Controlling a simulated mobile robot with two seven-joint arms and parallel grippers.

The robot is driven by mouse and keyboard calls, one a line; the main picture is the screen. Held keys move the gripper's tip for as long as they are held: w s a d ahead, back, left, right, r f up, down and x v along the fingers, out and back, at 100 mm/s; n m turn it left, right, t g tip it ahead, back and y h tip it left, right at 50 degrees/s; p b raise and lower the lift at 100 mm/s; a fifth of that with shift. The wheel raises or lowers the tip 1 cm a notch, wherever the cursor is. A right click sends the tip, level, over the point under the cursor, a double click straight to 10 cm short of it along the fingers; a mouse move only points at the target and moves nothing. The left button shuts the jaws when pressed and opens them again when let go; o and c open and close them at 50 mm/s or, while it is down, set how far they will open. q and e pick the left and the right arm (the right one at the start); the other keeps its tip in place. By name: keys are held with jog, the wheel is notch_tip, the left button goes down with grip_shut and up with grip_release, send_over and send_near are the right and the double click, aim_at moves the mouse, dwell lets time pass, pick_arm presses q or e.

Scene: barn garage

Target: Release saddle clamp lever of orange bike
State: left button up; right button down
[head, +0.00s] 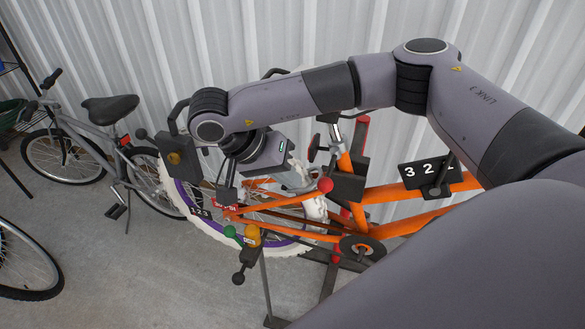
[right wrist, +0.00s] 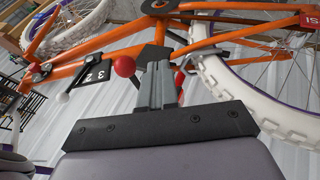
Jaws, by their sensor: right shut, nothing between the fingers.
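The orange bike (head: 400,190) stands in a dark stand and also shows in the right wrist view (right wrist: 130,52). A lever with a red ball knob (head: 325,185) sits at a black block (head: 348,182) on its frame. My right gripper (head: 303,182) is shut and empty, just left of the red knob in the head view. In the right wrist view the closed fingers (right wrist: 158,72) are beside the red knob (right wrist: 124,66); I cannot tell whether they touch. The gripper hides part of the frame behind it. My left gripper is not in view.
A black plate numbered "3 2" (head: 422,175) is on the frame at right. Green and orange knobs (head: 253,236) are low in front. A white tire with purple rim (head: 180,200) is behind the gripper. A grey bike (head: 75,145) stands at left. Corrugated wall is behind.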

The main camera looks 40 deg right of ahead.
jog(key=w+a+f+v, duration=0.1)
jog(key=v, duration=0.9)
jog(key=s+a+f+m+g+y, duration=0.1)
jog(key=s+a+f+g+y, duration=0.3)
jog(key=s+a, duration=0.45)
jog(key=s+a+f+g+y, duration=0.2)
jog(key=s+a+f+y, duration=0.35)
jog(key=a, duration=0.55)
jog(key=s+a+r+m+g+y, duration=0.1)
jog(key=a+r+m+y, duration=1)
jog(key=y, duration=0.5)
jog(key=w+d+f+m+t+y, duration=0.1)
jog(key=w+d+m+t+y, duration=0.2)
jog(key=m+t, duration=0.65)
jog(key=w+d+m+t+y, duration=0.1)
jog(key=w+d+m+t, duration=0.2)
jog(key=w+m+t, duration=0.6)
jog(key=d+f+m+t+h, duration=0.7)
jog(key=d+f+m+h, duration=0.25)
jog(key=m, duration=0.65)
jog(key=s+d+f+m+g+h, duration=0.3)
jog(key=s+d+f+m+h, duration=0.2)
jog(key=d+f, duration=0.3)
jog(key=s+d+f+m+g+h, duration=0.3)
jog(key=s+d+f+m+h, duration=0.3)
jog(key=f, duration=0.8)
jog(key=s+d+m, duration=0.1)
jog(key=d+m, duration=0.1)
jog(key=shift+d, duration=0.35)
